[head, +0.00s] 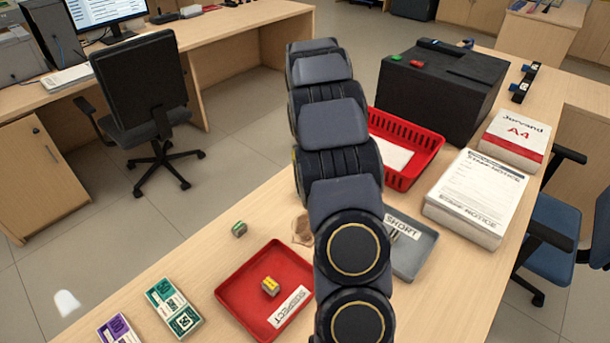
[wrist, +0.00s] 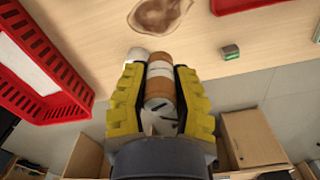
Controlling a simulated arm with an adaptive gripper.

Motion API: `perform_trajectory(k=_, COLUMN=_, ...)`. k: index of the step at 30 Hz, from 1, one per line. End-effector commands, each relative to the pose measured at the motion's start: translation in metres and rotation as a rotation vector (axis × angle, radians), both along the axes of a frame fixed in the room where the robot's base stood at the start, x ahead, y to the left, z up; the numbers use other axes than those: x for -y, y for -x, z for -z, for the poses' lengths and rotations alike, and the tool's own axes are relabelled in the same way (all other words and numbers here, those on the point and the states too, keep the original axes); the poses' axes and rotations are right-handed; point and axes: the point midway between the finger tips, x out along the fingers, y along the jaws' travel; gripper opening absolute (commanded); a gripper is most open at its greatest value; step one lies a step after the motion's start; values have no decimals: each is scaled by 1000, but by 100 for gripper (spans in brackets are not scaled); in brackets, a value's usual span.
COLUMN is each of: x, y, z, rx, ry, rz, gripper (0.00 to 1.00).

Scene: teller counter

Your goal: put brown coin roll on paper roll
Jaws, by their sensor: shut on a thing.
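In the wrist view, the brown coin roll (wrist: 159,90), brown with a white band, lies between the yellow-padded fingers of my gripper (wrist: 160,92). The gripper is shut on it. A white rounded thing (wrist: 136,54) shows just beyond the left finger, at the far end of the coin roll. It may be the paper roll, but most of it is hidden, and I cannot tell whether the coin roll touches it. In the head view my arm hides the gripper, the coin roll and the white thing.
A red basket (head: 432,146) stands behind my arm, near a black box (head: 430,95). A red tray (head: 238,279) marked SUSPECT holds a small yellow bundle (head: 270,286). A grey tray (head: 425,248), a paper stack (head: 475,195), a small green block (head: 239,229) and a brown stain (head: 302,228) are nearby.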

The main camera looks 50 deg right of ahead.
Motion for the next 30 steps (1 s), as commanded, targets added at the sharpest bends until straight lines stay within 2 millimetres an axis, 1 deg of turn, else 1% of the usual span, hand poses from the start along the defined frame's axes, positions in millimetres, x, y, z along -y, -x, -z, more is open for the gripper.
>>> perform_trajectory(k=1, x=7, y=-7, z=4, rx=2, ry=2, rz=0, gripper=0)
perform_trajectory(k=4, x=19, y=-18, z=11, rx=5, ry=3, rz=2, gripper=0)
perform_trajectory(k=15, x=50, y=-49, z=31, rx=6, ry=2, rz=4, gripper=0)
perform_trajectory(k=20, x=60, y=-60, z=53, rx=2, ry=-2, rz=3, gripper=0)
perform_trajectory(k=27, x=73, y=-73, z=74, rx=3, ry=-1, rz=2, gripper=0)
perform_trajectory(k=30, x=76, y=-79, z=77, rx=8, ry=1, rz=-2, gripper=0)
